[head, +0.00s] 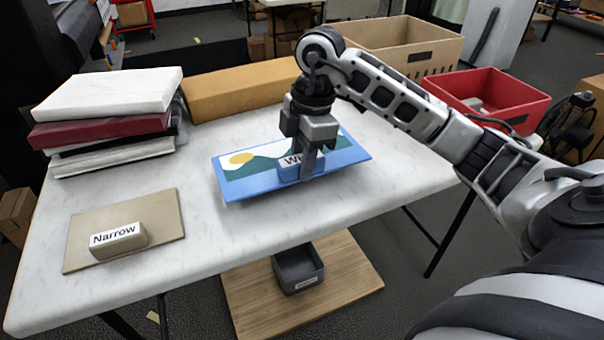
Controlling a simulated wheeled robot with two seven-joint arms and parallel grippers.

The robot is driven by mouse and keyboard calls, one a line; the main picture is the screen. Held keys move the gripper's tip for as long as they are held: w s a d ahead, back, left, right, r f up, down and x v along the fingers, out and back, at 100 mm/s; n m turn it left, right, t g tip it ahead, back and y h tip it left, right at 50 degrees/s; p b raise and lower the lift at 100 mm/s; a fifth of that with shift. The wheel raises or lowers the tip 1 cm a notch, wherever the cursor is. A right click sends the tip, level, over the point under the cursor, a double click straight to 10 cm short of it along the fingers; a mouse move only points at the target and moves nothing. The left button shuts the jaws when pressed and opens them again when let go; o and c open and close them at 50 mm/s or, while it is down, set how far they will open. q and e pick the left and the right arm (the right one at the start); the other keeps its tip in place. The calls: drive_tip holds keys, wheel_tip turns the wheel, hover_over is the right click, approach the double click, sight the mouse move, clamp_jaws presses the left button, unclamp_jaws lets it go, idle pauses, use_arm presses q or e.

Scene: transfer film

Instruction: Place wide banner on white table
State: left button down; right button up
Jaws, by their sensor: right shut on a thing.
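The wide banner (240,184) is a flat blue-edged panel with a picture of green hills and a yellow sun. A blue block with a white label starting "Wi" stands up from its middle. My right gripper (301,166) comes down from above and is shut on this block, hiding part of the label. The banner is over the middle of the white table (185,225); I cannot tell whether it touches the top or is just above it. My left gripper is out of view.
A tan panel with a "Narrow" block (118,238) lies at the table's front left. Stacked folded cloths (105,100) stand at the back left, beside a long brown box (235,90). A wooden crate (400,45) and a red bin (490,95) are behind. A grey bin (298,268) sits below on a wooden board.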

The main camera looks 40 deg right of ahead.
drive_tip(key=f, duration=0.3)
drive_tip(key=shift+w+d+f+b, duration=0.2)
drive_tip(key=shift+f+b, duration=0.1)
drive_tip(key=shift+b, duration=0.1)
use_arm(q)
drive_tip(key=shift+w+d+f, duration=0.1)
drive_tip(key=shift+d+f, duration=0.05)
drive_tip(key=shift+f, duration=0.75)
use_arm(e)
drive_tip(key=shift+f, duration=0.1)
drive_tip(key=o, duration=1.1)
drive_tip(key=shift+f, duration=0.1)
drive_tip(key=shift+c, duration=0.2)
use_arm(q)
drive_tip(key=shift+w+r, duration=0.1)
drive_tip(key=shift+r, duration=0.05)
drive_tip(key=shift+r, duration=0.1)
